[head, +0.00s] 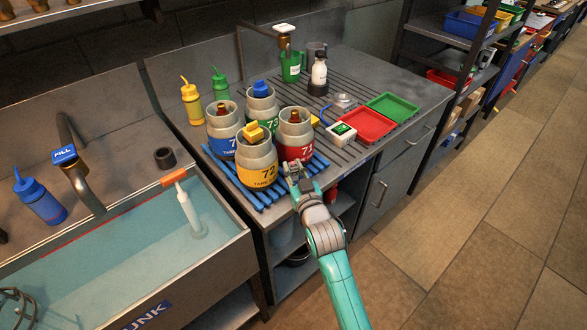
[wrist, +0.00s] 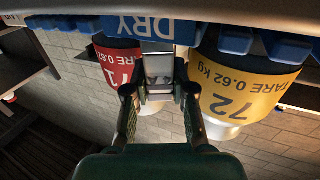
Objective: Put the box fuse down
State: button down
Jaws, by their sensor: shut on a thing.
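My gripper (head: 293,168) is at the front edge of the counter, by the blue slatted rack (head: 262,197), just in front of the canisters marked 71 and 72. In the wrist view my gripper (wrist: 159,92) is shut on a small pale piece with dark marks (wrist: 160,68), which I take to be the box fuse. It is close to the rack's blue DRY label (wrist: 135,27), and I cannot tell whether it touches anything. In the head view the held piece is too small and covered to make out.
Yellow-banded canister 72 (head: 257,172) and red-banded canister 71 (head: 296,152) stand on the rack with others behind. Right of them are a small white device (head: 342,132), a red tray (head: 367,126) and a green tray (head: 393,107). A water-filled sink (head: 120,260) lies left.

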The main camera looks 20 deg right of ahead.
jog(key=c, duration=1)
grip_release()
jog(key=shift+r, duration=0.1)
jog(key=s, duration=0.8)
jog(key=s+a, duration=0.1)
jog(key=s, duration=0.3)
